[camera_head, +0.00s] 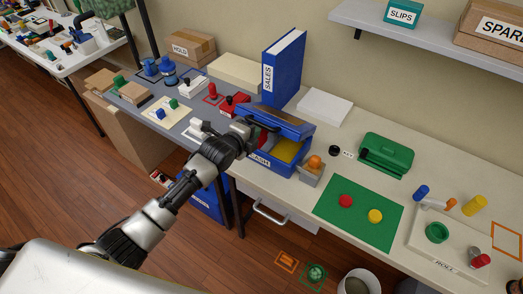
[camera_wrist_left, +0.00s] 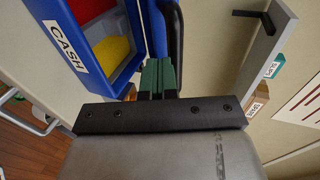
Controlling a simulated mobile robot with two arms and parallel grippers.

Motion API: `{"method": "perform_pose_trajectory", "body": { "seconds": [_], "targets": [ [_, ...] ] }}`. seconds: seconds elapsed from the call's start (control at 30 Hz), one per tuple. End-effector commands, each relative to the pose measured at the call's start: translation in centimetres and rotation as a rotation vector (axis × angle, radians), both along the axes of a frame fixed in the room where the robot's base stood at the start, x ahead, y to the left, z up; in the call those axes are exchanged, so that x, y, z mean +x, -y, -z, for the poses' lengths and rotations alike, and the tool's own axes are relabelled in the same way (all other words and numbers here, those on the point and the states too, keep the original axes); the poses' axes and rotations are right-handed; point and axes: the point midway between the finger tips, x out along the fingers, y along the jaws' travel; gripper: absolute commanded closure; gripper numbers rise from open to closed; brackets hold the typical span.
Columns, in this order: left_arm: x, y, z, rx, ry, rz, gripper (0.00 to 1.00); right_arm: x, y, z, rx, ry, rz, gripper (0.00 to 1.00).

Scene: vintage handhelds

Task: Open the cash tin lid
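The blue cash tin (camera_head: 291,163) stands on the bench with its lid (camera_head: 278,121) raised and tilted up at the back. Yellow and red contents show inside. In the left wrist view the CASH label is on the tin's wall (camera_wrist_left: 60,45), and the lid (camera_wrist_left: 157,25) shows nearly edge-on. My left gripper (camera_head: 249,128) is at the left side of the lid. In the wrist view its green-padded fingers (camera_wrist_left: 158,78) are close together at the lid's lower edge. I cannot tell whether any of the lid is between them. My right gripper is not in view.
A blue SALES binder (camera_head: 284,68) stands behind the tin. A small holder with an orange knob (camera_head: 312,170) is close at the tin's right. A red stapler-like object (camera_head: 235,103) is to the left. A wall shelf (camera_head: 430,40) hangs above.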

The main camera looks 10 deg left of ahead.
Motion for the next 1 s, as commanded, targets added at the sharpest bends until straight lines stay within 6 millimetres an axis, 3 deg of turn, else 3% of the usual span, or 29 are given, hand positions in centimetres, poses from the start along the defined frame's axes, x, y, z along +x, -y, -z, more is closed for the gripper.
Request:
{"method": "perform_pose_trajectory", "body": {
  "seconds": [0.23, 0.63, 1.0],
  "targets": [
    [0.3, 0.1, -0.5, 0.000, 0.003, 0.000, 1.00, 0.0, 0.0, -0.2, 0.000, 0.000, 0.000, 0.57],
    [2.3, 0.8, -3.3, 0.000, 0.004, 0.001, 1.00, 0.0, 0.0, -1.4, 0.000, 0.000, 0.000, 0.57],
    [2.4, 0.9, -3.4, 0.000, 0.002, 0.000, 1.00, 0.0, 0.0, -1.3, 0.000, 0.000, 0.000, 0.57]
  ]
}}
